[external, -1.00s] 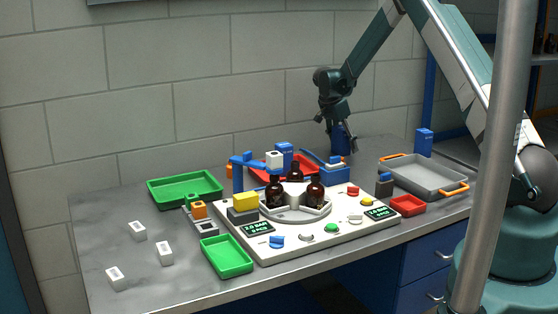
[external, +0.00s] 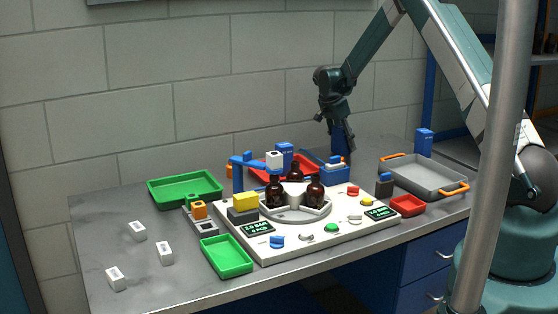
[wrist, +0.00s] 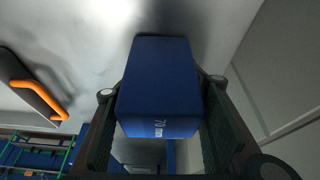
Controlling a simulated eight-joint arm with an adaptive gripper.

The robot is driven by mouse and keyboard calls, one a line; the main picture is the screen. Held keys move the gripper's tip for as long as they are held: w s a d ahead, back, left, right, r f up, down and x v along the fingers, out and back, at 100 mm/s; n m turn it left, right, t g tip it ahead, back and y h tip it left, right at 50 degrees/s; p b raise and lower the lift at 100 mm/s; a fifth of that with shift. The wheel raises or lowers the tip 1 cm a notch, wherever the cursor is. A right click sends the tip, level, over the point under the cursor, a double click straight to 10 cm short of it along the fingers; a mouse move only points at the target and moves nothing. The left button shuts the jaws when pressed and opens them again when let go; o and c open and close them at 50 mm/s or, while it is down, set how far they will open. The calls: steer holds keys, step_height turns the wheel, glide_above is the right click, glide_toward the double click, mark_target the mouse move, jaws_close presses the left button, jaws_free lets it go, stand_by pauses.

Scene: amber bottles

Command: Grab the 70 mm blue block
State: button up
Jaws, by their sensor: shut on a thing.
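The blue block marked "70 mm" (wrist: 160,90) fills the middle of the wrist view, between the two dark fingers of my gripper (wrist: 162,94). The fingers are shut on its sides, one on each side. In the external view my gripper (external: 340,146) points down at the back of the table, near the wall. The block (external: 341,134) shows there as a dark blue shape, partly covered by the fingers. I cannot tell clearly whether its base touches the table.
Another blue block (external: 424,142) stands at the back right, beside the grey tray with orange handles (external: 428,176). A red tray (external: 283,166) and a blue box (external: 334,174) are close to my gripper. Amber bottles (external: 315,192) stand on the white board in front.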

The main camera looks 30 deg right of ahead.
step_height(320, 180, up, 10)
steer(key=shift+f, duration=0.1)
stand_by(0.4)
stand_by(0.6)
